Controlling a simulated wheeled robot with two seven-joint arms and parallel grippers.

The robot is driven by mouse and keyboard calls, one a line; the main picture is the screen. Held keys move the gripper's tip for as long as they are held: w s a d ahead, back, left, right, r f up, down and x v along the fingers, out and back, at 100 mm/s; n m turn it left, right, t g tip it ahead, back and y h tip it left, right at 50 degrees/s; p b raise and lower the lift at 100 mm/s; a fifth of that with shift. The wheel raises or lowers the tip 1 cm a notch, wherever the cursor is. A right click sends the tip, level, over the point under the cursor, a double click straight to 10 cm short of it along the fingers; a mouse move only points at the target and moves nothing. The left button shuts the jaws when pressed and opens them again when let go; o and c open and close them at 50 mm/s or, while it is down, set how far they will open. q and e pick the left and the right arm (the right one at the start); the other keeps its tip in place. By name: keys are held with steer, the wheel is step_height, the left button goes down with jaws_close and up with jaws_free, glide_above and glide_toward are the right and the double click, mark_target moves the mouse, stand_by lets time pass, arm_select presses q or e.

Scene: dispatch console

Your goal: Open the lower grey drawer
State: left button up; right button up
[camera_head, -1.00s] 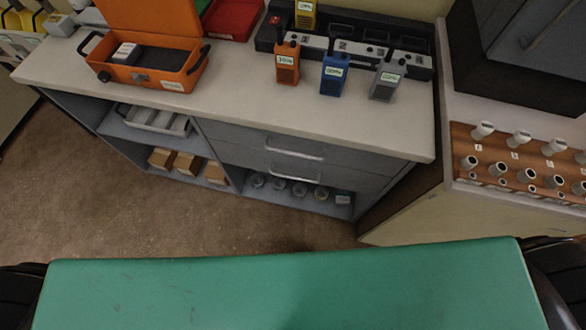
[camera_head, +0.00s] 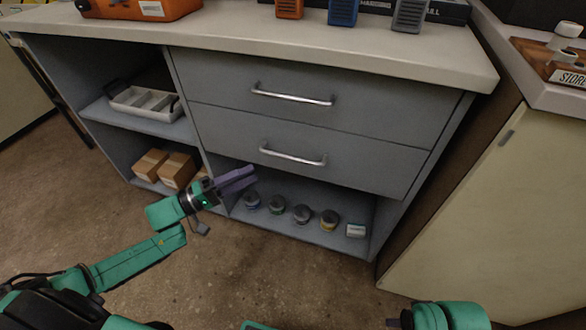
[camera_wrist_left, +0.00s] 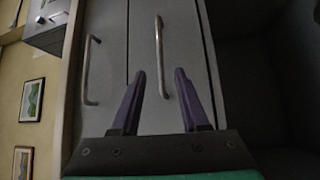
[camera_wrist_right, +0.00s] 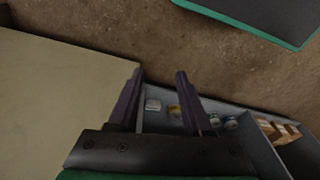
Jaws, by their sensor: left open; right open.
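The lower grey drawer (camera_head: 365,165) is shut, flush with the cabinet front. Its silver bar handle (camera_head: 292,156) runs across its upper left part. My left gripper (camera_head: 250,175) is open and empty, with purple fingers just below and left of the handle's left end. In the left wrist view the lower handle (camera_wrist_left: 161,55) appears in line with the gap between the open fingers (camera_wrist_left: 160,74), beyond the tips; the exact distance is unclear. My right gripper (camera_wrist_right: 158,76) is open and empty, pointing toward the floor and cabinet's lower shelf.
The upper grey drawer (camera_head: 300,75), also shut, has a similar handle (camera_head: 293,95). Below the drawers, an open shelf holds several small jars (camera_head: 302,216). Left shelves hold a grey tray (camera_head: 146,103) and cardboard boxes (camera_head: 176,168). A cream cabinet (camera_head: 470,200) stands at right.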

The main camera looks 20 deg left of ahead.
mark_target(288, 156)
arm_select(q)
steer(key=b+x, duration=0.2)
steer(key=x, duration=1)
jaws_close()
arm_select(e)
steer(key=w+a+t, duration=0.1)
steer(key=w+a+t+y, duration=0.1)
steer(key=a, duration=0.1)
steer(key=shift+w+a+f+n, duration=0.15)
steer(key=shift+a+f+n, duration=0.05)
steer(key=shift+a+n, duration=0.1)
